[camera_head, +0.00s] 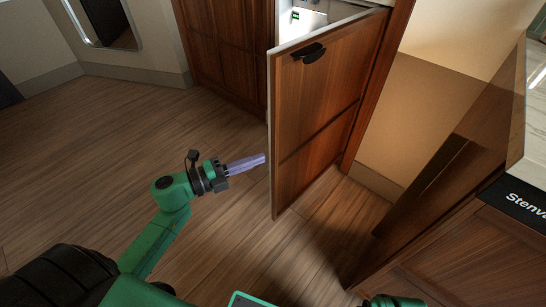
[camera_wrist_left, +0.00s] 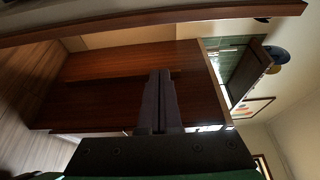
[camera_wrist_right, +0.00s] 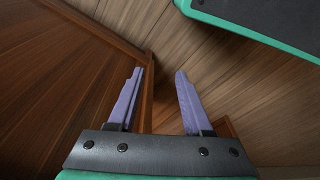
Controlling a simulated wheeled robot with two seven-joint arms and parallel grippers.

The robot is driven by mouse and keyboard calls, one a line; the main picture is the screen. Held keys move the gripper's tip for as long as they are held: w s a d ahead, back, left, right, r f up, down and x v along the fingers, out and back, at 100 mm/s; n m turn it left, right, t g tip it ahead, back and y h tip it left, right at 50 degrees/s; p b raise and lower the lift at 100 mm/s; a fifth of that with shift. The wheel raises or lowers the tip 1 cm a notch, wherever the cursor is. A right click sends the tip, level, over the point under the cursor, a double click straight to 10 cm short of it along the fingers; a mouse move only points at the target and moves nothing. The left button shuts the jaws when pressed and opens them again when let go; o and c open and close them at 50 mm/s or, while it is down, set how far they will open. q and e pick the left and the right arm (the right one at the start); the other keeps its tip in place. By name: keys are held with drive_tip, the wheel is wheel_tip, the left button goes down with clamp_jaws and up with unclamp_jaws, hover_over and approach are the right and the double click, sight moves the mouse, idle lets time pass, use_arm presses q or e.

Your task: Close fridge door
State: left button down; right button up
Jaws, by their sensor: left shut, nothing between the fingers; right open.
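The fridge door (camera_head: 318,125) is a brown wood-panelled door standing wide open, swung out towards me from its right-hand side. A black handle (camera_head: 308,53) sits near its top. Behind its top edge the white fridge interior (camera_head: 312,14) shows in part. My left gripper (camera_head: 264,159) is shut and empty. Its purple fingers point right, close to the door's free edge; I cannot tell whether they touch it. Its fingers also show in the left wrist view (camera_wrist_left: 160,74). My right gripper (camera_wrist_right: 159,71) is open and empty in the right wrist view.
A wooden counter unit (camera_head: 470,255) with a pale top stands at the right. Brown cabinet panels (camera_head: 225,45) stand left of the fridge. A mirror (camera_head: 105,20) is at the far upper left. The wood floor (camera_head: 90,150) at the left is clear.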

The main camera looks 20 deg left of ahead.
sight(272, 142)
use_arm(q)
drive_tip(key=w+d, duration=0.1)
drive_tip(key=w, duration=0.1)
drive_tip(key=w+d, duration=0.1)
drive_tip(key=w, duration=0.2)
drive_tip(key=w+b, duration=0.1)
drive_tip(key=w, duration=0.1)
drive_tip(key=shift+w+d, duration=0.3)
drive_tip(key=shift+d, duration=0.1)
drive_tip(key=shift+w+a, duration=0.1)
drive_tip(key=shift+a, duration=0.2)
use_arm(e)
drive_tip(key=r, duration=0.3)
drive_tip(key=shift+w+a, duration=0.25)
drive_tip(key=shift+a, duration=0.05)
use_arm(q)
drive_tip(key=shift+a, duration=0.15)
